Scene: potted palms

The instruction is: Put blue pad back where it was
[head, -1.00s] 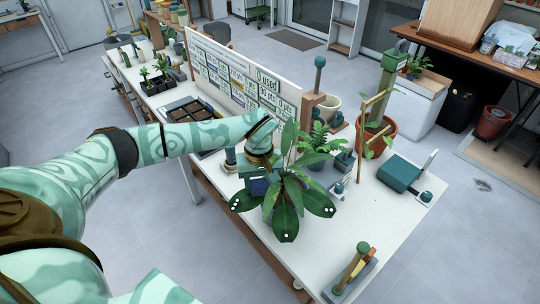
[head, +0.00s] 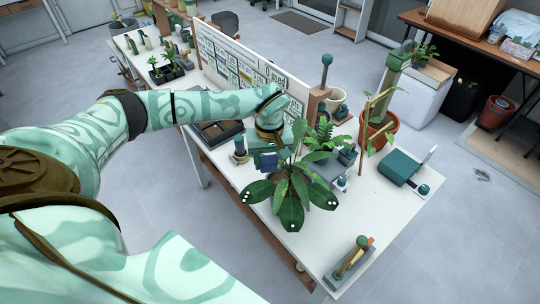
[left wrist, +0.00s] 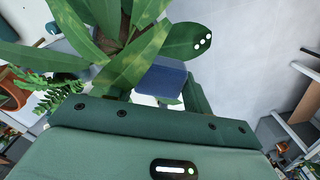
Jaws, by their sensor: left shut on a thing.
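My left gripper (head: 268,155) is over the bench, just behind the broad-leaved potted plant (head: 290,200). It is shut on the blue pad (head: 268,164), a small dark blue block that shows beside the leaves. In the left wrist view the blue pad (left wrist: 162,79) sits beyond the green gripper body, under a long leaf. The fingertips are mostly hidden there, and leaves cover part of the pad. I cannot tell whether the pad touches the plant. My right gripper is in neither view.
A board with cards (head: 240,72) stands along the bench behind my left arm. A dark tray (head: 215,132) lies left of the gripper. A teal box (head: 400,167) and a tool holder (head: 348,262) stand to the right. The bench top's front right (head: 330,232) is clear.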

